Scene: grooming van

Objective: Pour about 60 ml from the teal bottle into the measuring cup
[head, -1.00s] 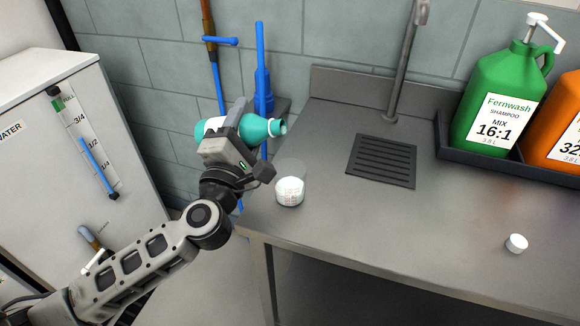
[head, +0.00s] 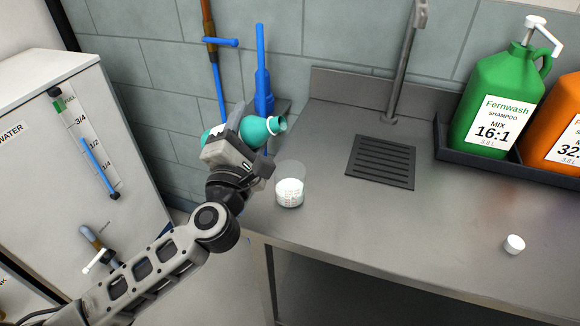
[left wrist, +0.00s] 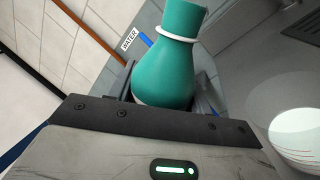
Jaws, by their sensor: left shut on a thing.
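The teal bottle (head: 262,130) is held well above the counter by my left gripper (head: 236,132), which is shut around its body. The bottle lies nearly on its side, mouth to the right and slightly raised. No stream shows at its mouth. The clear measuring cup (head: 290,170) stands upright on the counter, below and slightly right of the mouth, with white contents in its lower part. In the left wrist view the bottle's shoulder (left wrist: 168,72) and white neck ring show, with the cup (left wrist: 297,138) at right. My right gripper is not in view.
A small white cap (head: 514,244) lies on the steel counter (head: 400,230) at right. A drain grate (head: 381,162) and a tap pipe (head: 402,70) are behind. Green (head: 497,110) and orange (head: 565,130) jugs stand in a dark tray. A white tank (head: 60,150) is at left.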

